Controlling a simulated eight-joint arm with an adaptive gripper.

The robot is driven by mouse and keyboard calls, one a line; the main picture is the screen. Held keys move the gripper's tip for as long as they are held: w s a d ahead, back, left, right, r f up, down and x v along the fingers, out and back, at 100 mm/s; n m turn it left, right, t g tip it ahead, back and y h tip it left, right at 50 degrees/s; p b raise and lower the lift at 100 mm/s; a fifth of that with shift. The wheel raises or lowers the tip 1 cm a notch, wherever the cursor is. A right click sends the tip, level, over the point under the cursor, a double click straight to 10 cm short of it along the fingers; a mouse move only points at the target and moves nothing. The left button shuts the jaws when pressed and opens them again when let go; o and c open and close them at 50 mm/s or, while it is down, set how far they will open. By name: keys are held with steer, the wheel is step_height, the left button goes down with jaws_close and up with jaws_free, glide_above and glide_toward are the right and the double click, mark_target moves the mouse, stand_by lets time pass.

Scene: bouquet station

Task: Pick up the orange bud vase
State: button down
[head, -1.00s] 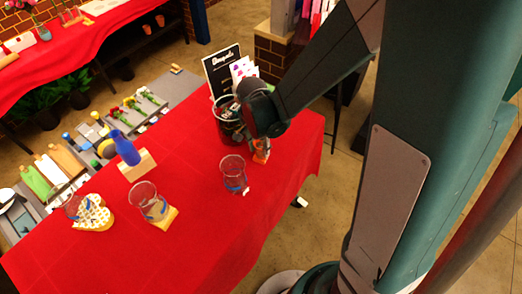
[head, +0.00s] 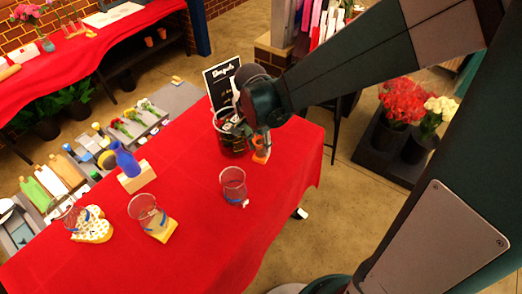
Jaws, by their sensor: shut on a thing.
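The orange bud vase (head: 261,155) is at the right end of the red-covered table (head: 200,195), small and partly hidden by my gripper. My gripper (head: 260,143) points down over it, with its fingers at the vase's upper part. The fingers are shut on the vase, which looks upright. I cannot tell whether its base touches the cloth.
A dark red container (head: 231,145) stands close left of my gripper, with a black sign (head: 222,80) behind it. A glass vase (head: 233,186) stands in front. A blue vase (head: 125,160) and two more glasses are further left. The table's right edge is near.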

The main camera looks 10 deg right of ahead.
steer(key=shift+r, duration=0.85)
